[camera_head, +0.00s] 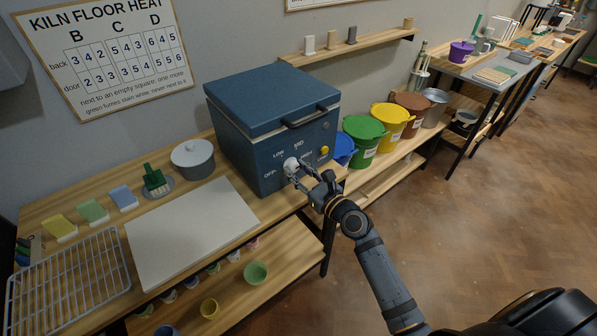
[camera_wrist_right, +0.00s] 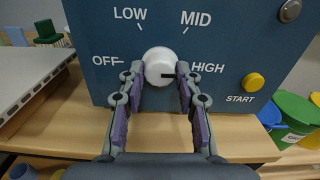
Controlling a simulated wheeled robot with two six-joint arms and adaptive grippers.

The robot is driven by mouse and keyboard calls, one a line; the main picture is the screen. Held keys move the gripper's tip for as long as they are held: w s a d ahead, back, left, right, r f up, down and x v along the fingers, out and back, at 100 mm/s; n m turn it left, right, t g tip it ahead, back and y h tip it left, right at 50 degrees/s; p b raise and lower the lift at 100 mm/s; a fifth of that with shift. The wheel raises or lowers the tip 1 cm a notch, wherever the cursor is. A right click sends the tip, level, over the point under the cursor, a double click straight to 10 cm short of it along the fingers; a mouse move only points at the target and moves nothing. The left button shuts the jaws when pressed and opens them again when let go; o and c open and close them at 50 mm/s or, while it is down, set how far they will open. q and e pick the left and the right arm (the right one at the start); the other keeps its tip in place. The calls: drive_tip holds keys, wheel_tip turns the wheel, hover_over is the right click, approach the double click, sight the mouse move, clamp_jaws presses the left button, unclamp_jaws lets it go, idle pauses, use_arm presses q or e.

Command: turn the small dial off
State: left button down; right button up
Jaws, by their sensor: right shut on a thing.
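The blue kiln (camera_head: 245,135) stands at the back of the wooden table, with a small white dial (camera_wrist_right: 158,66) on its front. Around the dial are the words OFF, LOW, MID and HIGH. The dial's dark mark points right, toward HIGH, in the right wrist view. My right gripper (camera_wrist_right: 158,72) is shut on the dial, one fingertip on each side. In the head view the dial (camera_head: 291,165) shows just beyond my right gripper (camera_head: 307,177), which partly covers the panel lettering. My left gripper is not in view.
A yellow START button (camera_wrist_right: 253,82) is right of the dial, with a grey round knob (camera_wrist_right: 290,10) above it. A white board (camera_head: 190,230) and wire rack (camera_head: 68,280) lie left of the kiln. Coloured buckets (camera_head: 365,140) stand to the right. The floor is clear.

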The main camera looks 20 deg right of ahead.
drive_tip(key=n, duration=0.4)
drive_tip(key=shift+n+b, duration=0.35)
drive_tip(key=shift+n, duration=0.05)
drive_tip(key=n+b, duration=0.1)
drive_tip(key=n, duration=0.3)
drive_tip(key=shift+f, duration=0.1)
drive_tip(key=n+b, duration=0.1)
drive_tip(key=n, duration=0.3)
drive_tip(key=n+b, duration=0.2)
drive_tip(key=n, duration=0.2)
drive_tip(key=shift+n, duration=0.3)
drive_tip(key=n+b, duration=0.2)
drive_tip(key=n, duration=0.2)
drive_tip(key=shift+f+n, duration=0.1)
drive_tip(key=shift+n, duration=0.2)
drive_tip(key=n+b, duration=0.3)
drive_tip(key=n, duration=0.1)
drive_tip(key=shift+n, duration=0.3)
drive_tip(key=n+b, duration=0.2)
drive_tip(key=n, duration=0.1)
drive_tip(key=shift+n, duration=0.3)
drive_tip(key=n+b, duration=0.2)
drive_tip(key=n, duration=0.2)
drive_tip(key=shift+n+b, duration=0.4)
drive_tip(key=shift+n, duration=0.2)
drive_tip(key=o, duration=1.2)
drive_tip(key=shift+c, duration=0.2)
drive_tip(key=shift+r, duration=0.2)
wheel_tip(320, 180, up, 10)
drive_tip(key=shift+f, duration=0.1)
